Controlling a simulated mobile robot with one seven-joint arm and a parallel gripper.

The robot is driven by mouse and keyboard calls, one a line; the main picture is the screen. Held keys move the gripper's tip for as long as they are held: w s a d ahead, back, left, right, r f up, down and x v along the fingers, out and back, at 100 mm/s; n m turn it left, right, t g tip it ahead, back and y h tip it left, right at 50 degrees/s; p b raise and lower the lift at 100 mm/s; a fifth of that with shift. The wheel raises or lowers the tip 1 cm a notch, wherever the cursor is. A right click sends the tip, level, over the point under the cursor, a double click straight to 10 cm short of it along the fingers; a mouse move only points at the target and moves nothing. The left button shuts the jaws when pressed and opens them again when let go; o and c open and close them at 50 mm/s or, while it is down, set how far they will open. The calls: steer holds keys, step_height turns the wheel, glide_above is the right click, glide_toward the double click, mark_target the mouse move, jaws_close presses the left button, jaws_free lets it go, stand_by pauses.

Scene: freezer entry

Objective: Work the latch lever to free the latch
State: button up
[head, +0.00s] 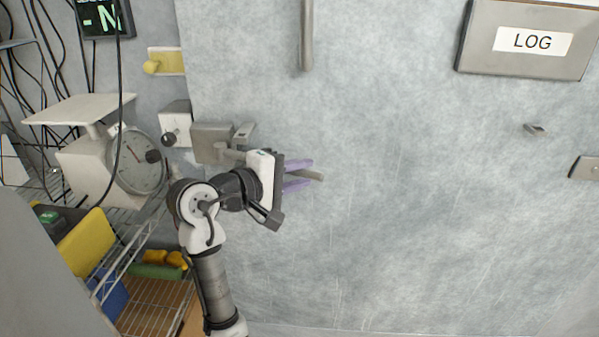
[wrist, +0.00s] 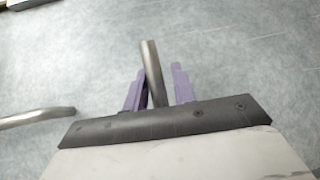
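The latch is a grey metal box (head: 213,143) at the left edge of the large pale metal door. Its latch lever is a grey bar whose end (head: 315,176) shows past my fingertips; in the wrist view the lever (wrist: 151,70) runs between them. My gripper (head: 299,174) has purple fingers and reaches right across the front of the latch. In the wrist view my gripper (wrist: 160,88) is open around the lever. The lever lies close to the left finger, with a gap to the right finger. My gripper hides the lever's middle.
A vertical handle bar (head: 307,35) is above my gripper. A dial scale (head: 135,160) and a wire shelf (head: 150,292) with boxes stand close at left. A LOG box (head: 528,42) hangs upper right. The door's lower right is clear.

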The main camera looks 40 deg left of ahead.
steer(key=shift+o, duration=1)
steer(key=b+v, duration=0.2)
steer(key=v, duration=1.2)
steer(key=shift+b, duration=0.4)
steer(key=shift+w, duration=0.1)
